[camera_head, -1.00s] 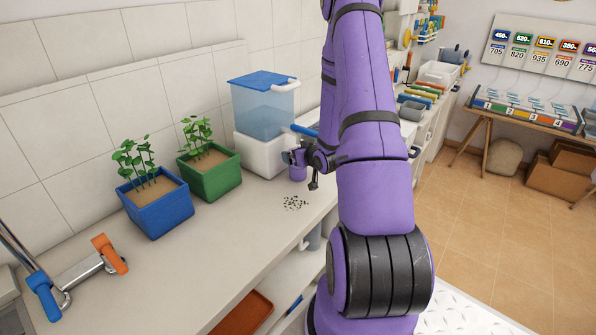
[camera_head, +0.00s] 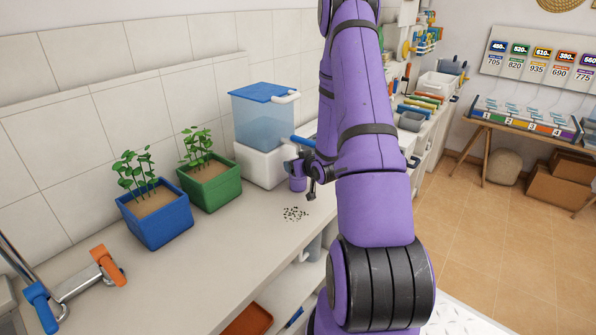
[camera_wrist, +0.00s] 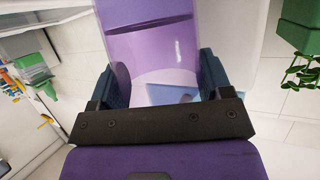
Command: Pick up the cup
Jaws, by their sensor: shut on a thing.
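The cup is purple and see-through. In the head view the cup (camera_head: 297,184) is at the counter, in front of the white base of a water tank. In the wrist view the cup (camera_wrist: 150,45) fills the space between the two dark fingers of my gripper (camera_wrist: 163,72). One finger is on each side of it, and the gripper is shut on it. In the head view my gripper (camera_head: 301,167) is small and partly hidden by my arm. I cannot tell whether the cup's bottom touches the counter.
The blue-lidded water tank (camera_head: 263,118) stands on its white base (camera_head: 262,166) just behind the cup. A green planter (camera_head: 210,188) and a blue planter (camera_head: 156,222) stand to the left. Dark specks (camera_head: 295,213) lie on the counter (camera_head: 225,255) in front, which is otherwise clear there.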

